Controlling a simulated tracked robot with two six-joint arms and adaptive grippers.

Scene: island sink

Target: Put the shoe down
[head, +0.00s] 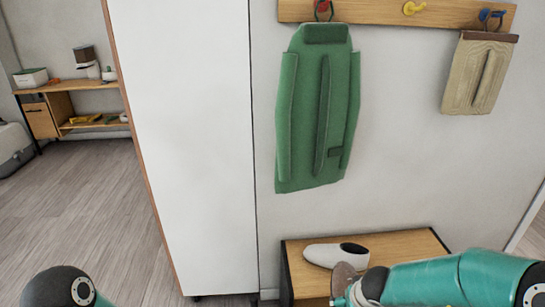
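A light grey-white shoe (323,255) with a dark opening lies on the wooden bench top (405,243), its toe toward the left. My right gripper (342,291) is at the bottom of the view, in front of the shoe and over the bench's front part. A brownish-grey rounded piece (343,276) shows at the gripper's tip; I cannot tell whether it is a second shoe in the grip. The fingers are mostly hidden or cut off by the frame. Only a joint of my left arm shows at the bottom left; its gripper is out of view.
A tall white cabinet (188,140) stands left of the bench. A green garment (318,110) and a beige bag-like item (479,75) hang from a wooden hook rail (385,12) above. A wooden desk (92,101) stands far left, with open floor before it.

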